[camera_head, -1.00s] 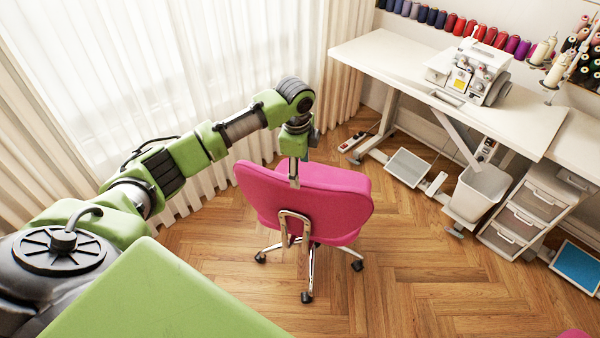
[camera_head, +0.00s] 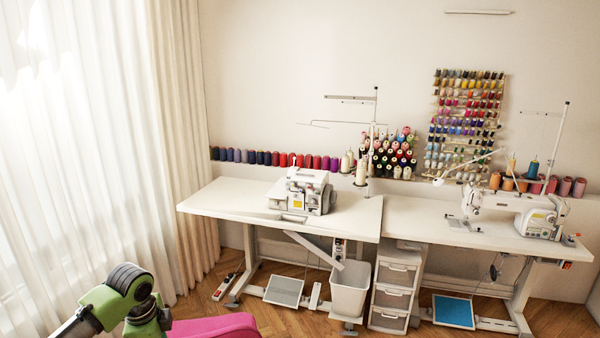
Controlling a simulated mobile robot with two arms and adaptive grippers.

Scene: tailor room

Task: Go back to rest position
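My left arm (camera_head: 120,300) comes in at the lower left of the head view, green with dark joints. Its bent wrist is at the bottom edge, and the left gripper itself is below the frame. The pink chair (camera_head: 215,327) shows only as the top of its backrest at the bottom edge, just right of my wrist. Whether the gripper touches the chair is hidden. My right arm and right gripper are not in view.
A white table (camera_head: 240,207) with a serger (camera_head: 304,192) stands ahead, joined on the right by a table with a sewing machine (camera_head: 520,210). A waste bin (camera_head: 350,290) and drawers (camera_head: 396,290) are below. Curtains (camera_head: 90,150) hang left. Some wooden floor (camera_head: 285,322) is clear.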

